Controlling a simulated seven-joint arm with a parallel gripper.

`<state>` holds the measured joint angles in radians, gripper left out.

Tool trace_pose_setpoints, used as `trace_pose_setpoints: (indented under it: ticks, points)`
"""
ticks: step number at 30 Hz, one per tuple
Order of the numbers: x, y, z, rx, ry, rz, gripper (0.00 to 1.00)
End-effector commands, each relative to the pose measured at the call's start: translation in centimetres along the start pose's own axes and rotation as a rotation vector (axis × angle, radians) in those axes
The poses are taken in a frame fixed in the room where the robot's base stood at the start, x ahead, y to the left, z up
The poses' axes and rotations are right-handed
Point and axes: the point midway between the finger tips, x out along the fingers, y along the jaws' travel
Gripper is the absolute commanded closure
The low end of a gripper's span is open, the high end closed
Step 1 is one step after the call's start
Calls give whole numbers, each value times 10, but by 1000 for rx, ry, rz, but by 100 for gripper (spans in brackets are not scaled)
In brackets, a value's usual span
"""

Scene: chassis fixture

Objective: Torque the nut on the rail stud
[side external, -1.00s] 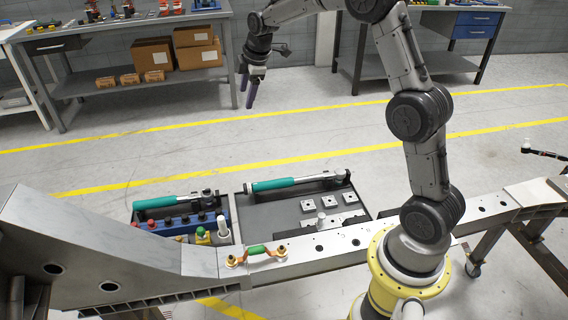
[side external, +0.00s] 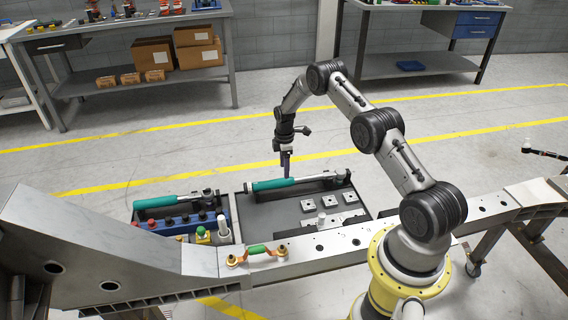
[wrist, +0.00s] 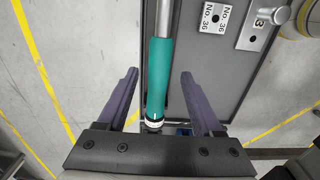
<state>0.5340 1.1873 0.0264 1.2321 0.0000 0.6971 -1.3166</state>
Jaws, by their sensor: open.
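A torque wrench with a teal handle (side external: 272,184) and grey shaft lies across the back of the grey tray (side external: 262,217). My gripper (side external: 286,173) points down just above this handle. In the wrist view, my open gripper (wrist: 160,76) has one purple finger on each side of the teal handle (wrist: 160,65), with gaps on both sides. Whether the fingertips reach down to handle height is unclear. The chassis rail (side external: 345,250) carries a copper strap with a green sleeve (side external: 257,249) and a brass nut (side external: 232,261) at its left end. A second brass nut (side external: 282,251) is at its right end.
A second teal-handled wrench (side external: 160,202) lies left, behind a blue socket holder (side external: 180,221). Small plates (side external: 324,202) lie in the tray; one plate marked No. 36 (wrist: 213,17) shows in the wrist view. The rail runs along the tray's near side.

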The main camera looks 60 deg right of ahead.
Motion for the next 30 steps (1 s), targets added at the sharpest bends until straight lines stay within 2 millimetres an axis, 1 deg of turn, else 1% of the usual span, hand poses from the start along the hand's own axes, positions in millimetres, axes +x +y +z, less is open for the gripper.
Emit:
trace_pose_setpoints:
  ticks: [1, 9, 16, 22, 30]
  points:
    - [8, -1, 0, 0, 0, -2, 32]
    - [44, 0, 0, -1, 0, 0, 32]
    - [70, 0, -1, -1, 0, 0, 32]
    - [81, 0, -1, -1, 1, 2, 32]
    - [83, 0, -1, -1, 0, 2, 32]
